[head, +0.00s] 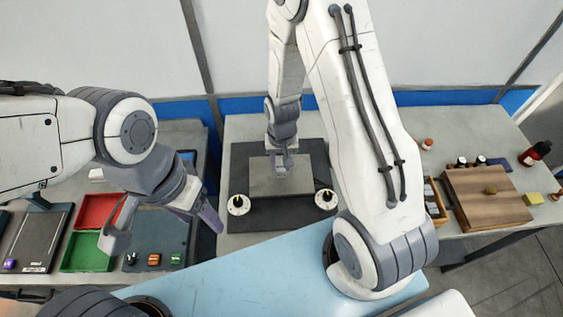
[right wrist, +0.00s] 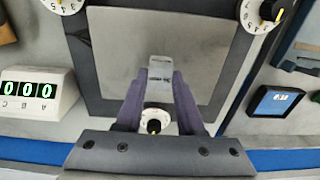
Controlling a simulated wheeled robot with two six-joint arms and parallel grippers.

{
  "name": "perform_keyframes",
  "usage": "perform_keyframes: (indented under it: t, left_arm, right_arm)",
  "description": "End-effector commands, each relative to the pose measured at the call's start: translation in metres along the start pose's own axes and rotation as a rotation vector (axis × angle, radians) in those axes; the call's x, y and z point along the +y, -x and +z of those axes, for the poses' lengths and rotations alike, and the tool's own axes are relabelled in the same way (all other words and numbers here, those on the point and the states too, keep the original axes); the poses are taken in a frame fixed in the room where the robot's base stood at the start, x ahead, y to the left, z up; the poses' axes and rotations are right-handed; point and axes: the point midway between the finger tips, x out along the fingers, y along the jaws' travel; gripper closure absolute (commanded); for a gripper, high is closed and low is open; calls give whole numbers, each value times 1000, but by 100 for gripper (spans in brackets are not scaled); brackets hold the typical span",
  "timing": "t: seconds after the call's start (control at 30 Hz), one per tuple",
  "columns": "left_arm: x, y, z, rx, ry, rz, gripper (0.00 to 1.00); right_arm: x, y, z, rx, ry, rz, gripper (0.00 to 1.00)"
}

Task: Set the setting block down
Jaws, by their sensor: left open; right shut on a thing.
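The setting block (right wrist: 160,73) is a small pale grey piece with dark print. In the right wrist view it sits between the fingertips of my right gripper (right wrist: 158,78), which is shut on it. The block is over a flat grey plate (right wrist: 112,45); I cannot tell if it touches the plate. In the head view my right gripper (head: 284,165) is at the plate (head: 298,184), and the block is too small to make out. My left gripper (head: 160,226) is open and empty, left of the dark base (head: 270,218) that carries the plate.
White dials with black knobs stand at the base's front left (head: 238,205) and front right (head: 325,200); another (right wrist: 154,121) shows between my right fingers. A red tray (head: 97,208) and green tray (head: 88,254) are at left. A wooden box (head: 490,200) is at right.

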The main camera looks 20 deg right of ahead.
Motion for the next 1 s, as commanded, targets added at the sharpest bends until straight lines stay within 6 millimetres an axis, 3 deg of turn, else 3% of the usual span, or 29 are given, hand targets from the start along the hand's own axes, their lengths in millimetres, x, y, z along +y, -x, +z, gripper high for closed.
perform_keyframes:
  t: [0.17, 0.2, 0.27, 0.3, 0.73, 1.0]
  left_arm:
    - [0, -3, 0, 0, 0, 0, 36]
    - [0, -3, 0, 0, 1, 0, 36]
    - [0, -2, 0, 0, 1, 0, 36]
    - [0, -2, 0, 0, 1, 0, 36]
    - [0, -2, 0, 0, 0, 0, 36]
    - [-1, -13, 1, 0, 2, 0, 36]
  right_arm:
    - [0, -3, 0, 0, 0, 0, 100]
    - [0, -4, 0, 0, 0, 0, 59]
    - [0, -3, 0, 0, -1, 0, 36]
    - [0, -3, 0, 0, -1, 0, 33]
    - [0, 6, -1, 3, 0, -1, 33]
    - [0, 52, -1, 7, -1, -3, 33]
